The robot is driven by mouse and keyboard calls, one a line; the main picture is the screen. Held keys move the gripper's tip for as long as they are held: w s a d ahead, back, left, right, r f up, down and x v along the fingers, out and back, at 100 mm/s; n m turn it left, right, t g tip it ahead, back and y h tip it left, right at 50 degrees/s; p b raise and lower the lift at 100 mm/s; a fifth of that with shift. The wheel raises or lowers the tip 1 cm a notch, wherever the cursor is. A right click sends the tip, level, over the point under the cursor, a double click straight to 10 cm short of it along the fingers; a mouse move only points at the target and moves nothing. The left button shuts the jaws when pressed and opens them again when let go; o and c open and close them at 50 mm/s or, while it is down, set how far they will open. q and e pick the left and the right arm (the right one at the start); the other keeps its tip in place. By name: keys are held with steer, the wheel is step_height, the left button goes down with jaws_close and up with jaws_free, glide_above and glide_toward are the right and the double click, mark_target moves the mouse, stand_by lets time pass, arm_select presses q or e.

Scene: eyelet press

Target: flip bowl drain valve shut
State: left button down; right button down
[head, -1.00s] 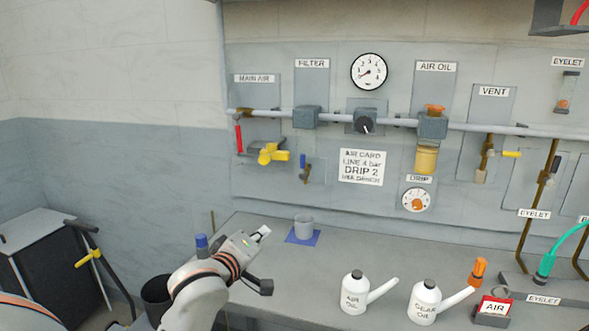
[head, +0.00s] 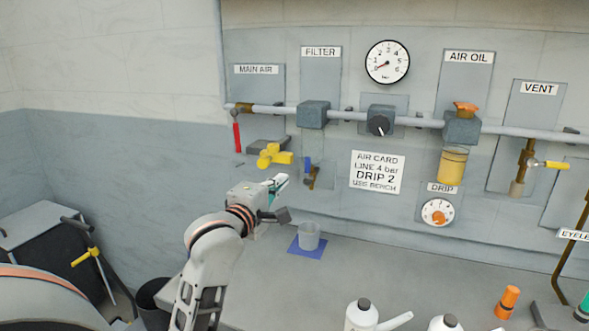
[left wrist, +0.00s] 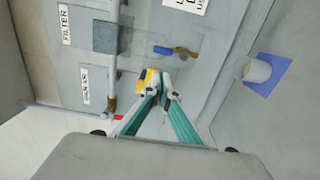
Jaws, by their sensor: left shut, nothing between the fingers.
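The bowl drain valve (head: 312,178) is a small brass fitting below the FILTER block (head: 313,114). Its blue handle (head: 307,163) stands roughly upright, pointing up toward the block. In the left wrist view the blue handle (left wrist: 162,50) lies beyond my fingertips, with the brass valve body (left wrist: 182,53) at its right end. A clear bowl shows faintly between block and valve. My left gripper (head: 281,184) is shut and empty, below and left of the valve, apart from it. Its teal fingers (left wrist: 160,90) meet in the left wrist view. My right gripper is not in view.
A grey cup (head: 309,236) stands on a blue mat (head: 293,250) on the bench below. White oil bottles (head: 362,316) stand at the front.

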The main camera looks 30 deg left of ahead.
mark_target(307, 171)
arm_select(q)
steer(key=w+a, duration=0.2)
steer(key=w, duration=0.8)
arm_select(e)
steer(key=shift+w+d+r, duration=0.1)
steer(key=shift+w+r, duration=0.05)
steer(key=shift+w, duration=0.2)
arm_select(q)
steer(key=shift+w+d, duration=0.1)
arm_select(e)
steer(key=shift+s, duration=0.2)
